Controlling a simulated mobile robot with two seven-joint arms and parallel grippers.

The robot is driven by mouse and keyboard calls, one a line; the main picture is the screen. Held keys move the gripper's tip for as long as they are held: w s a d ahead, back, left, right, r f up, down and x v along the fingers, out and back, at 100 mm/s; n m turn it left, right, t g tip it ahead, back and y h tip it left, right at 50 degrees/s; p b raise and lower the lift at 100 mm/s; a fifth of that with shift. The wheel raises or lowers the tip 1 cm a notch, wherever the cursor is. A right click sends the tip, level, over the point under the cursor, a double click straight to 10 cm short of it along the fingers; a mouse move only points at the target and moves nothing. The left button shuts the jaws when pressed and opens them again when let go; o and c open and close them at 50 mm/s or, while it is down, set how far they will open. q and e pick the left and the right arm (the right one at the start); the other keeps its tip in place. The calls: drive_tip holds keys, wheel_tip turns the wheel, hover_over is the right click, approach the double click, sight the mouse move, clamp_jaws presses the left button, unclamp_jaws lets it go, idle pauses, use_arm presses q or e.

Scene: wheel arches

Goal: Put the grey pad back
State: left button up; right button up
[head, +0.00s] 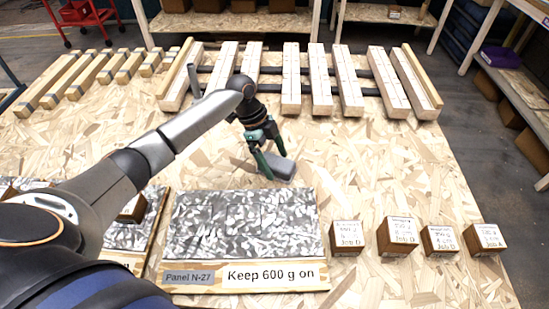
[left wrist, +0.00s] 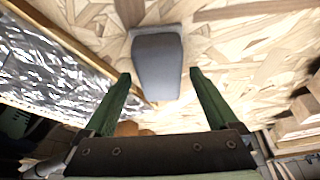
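The grey pad (head: 280,167) is a small, dark grey rounded block lying on the chipboard top, just beyond the far edge of panel N-27 (head: 240,225). In the left wrist view the pad (left wrist: 157,62) is ahead of the fingertips, roughly centred between them. My left gripper (head: 274,166) points down beside the pad and partly covers it in the head view. Its green fingers are open with nothing between them (left wrist: 160,74). I cannot tell whether a finger touches the pad. My right gripper is not in view.
Panel N-27 is bare, with a "Keep 600 g on" label (head: 270,275). Several labelled wooden blocks (head: 397,237) stand to its right. A second panel (head: 125,237) with a block on it is at left. Slatted wooden beams (head: 291,80) lie behind. Chipboard right of the pad is clear.

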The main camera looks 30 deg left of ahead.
use_arm(q)
drive_tip(key=shift+r, duration=0.1)
drive_tip(key=v, duration=1.2)
